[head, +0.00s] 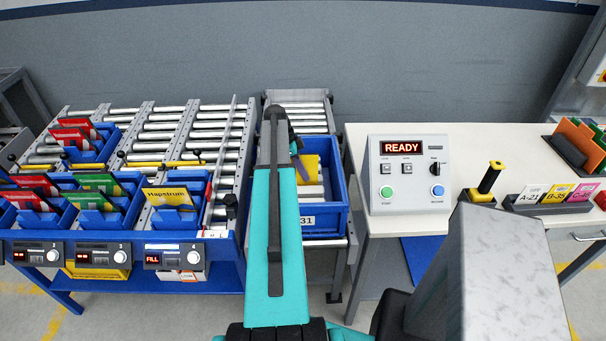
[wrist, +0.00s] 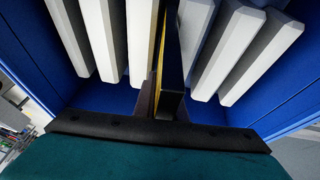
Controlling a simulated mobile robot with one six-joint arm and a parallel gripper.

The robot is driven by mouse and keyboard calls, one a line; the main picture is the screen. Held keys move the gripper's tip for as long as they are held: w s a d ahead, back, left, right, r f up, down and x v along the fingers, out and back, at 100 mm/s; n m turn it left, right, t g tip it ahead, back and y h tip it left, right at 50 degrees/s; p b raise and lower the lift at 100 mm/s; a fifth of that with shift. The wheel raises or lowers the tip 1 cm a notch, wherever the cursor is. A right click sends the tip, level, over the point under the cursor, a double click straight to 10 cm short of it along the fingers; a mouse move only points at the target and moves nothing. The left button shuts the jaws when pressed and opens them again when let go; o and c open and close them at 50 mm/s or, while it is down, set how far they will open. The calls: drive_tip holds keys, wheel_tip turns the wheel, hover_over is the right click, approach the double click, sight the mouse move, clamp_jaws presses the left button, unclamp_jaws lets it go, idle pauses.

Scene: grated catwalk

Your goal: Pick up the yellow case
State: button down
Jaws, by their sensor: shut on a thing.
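The yellow case (head: 312,166) stands in the blue bin marked 31 (head: 309,221), its lower part hidden from the head view. My teal arm reaches over the bin and hides its left part. My gripper (wrist: 168,104) is down inside the bin. In the wrist view the case is a thin yellow edge (wrist: 160,42) between my fingers, which are shut on it. White and pale grey cases (wrist: 98,40) stand in rows on both sides of it, close by. Whether the case touches the bin floor cannot be told.
The bin's blue walls rise close around my gripper. Left is a roller rack with blue bins of coloured cards (head: 95,201). Right is a white table (head: 469,150) with a control box reading READY (head: 408,175) and a black-and-yellow handle (head: 487,181).

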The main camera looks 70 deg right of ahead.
sight(304, 161)
wheel_tip(304, 161, up, 10)
drive_tip(key=p, duration=0.3)
drive_tip(key=shift+f, duration=0.25)
idle(0.4)
